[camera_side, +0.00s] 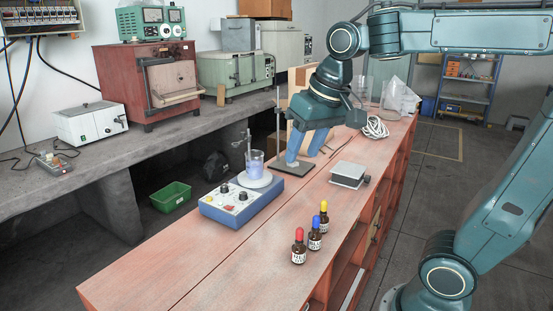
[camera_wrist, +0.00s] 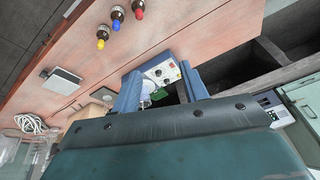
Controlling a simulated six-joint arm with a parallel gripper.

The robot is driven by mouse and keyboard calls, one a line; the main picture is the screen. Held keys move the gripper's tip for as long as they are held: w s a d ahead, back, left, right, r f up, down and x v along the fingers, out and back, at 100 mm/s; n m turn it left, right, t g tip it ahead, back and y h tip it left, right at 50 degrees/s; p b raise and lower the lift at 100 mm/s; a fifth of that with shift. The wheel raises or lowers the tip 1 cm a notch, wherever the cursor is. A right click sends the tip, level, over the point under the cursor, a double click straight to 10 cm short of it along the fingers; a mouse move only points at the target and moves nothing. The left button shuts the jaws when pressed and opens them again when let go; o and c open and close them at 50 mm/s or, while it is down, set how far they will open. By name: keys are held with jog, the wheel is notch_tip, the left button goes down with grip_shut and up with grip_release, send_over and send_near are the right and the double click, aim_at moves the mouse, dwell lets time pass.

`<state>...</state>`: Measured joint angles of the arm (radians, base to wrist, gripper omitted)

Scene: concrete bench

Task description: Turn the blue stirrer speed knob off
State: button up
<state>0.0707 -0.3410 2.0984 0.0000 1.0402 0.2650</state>
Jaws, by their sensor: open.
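The stirrer (camera_side: 240,207) is a blue box with a pale front panel, standing on the red bench. Its panel carries small dark knobs, including one dark knob (camera_side: 243,197) and another dark knob (camera_side: 224,188); which one is the speed knob and its setting are too small to tell. A beaker of bluish liquid (camera_side: 252,165) stands on its round white plate. My gripper (camera_side: 302,157) is open and empty, above the bench behind and right of the stirrer, apart from it. In the wrist view the stirrer (camera_wrist: 164,76) shows between the two fingers (camera_wrist: 160,68).
Dropper bottles with red (camera_side: 299,250), blue (camera_side: 315,237) and yellow (camera_side: 323,220) caps stand near the bench's right edge. A small flat-topped jack (camera_side: 347,174) and a coiled white cable (camera_side: 375,127) lie farther back. A stand rod (camera_side: 278,125) rises beside my gripper. The front bench is clear.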

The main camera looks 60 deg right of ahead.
jog(key=w+d+m+g, duration=0.2)
jog(key=w+d+m, duration=0.2)
jog(key=w, duration=0.9)
jog(key=m+g, duration=0.2)
jog(key=m, duration=0.3)
send_over(243, 193)
notch_tip(243, 193, down, 9)
jog(key=shift+r, duration=0.1)
notch_tip(243, 193, down, 14)
jog(key=shift+r, duration=0.1)
grip_shut()
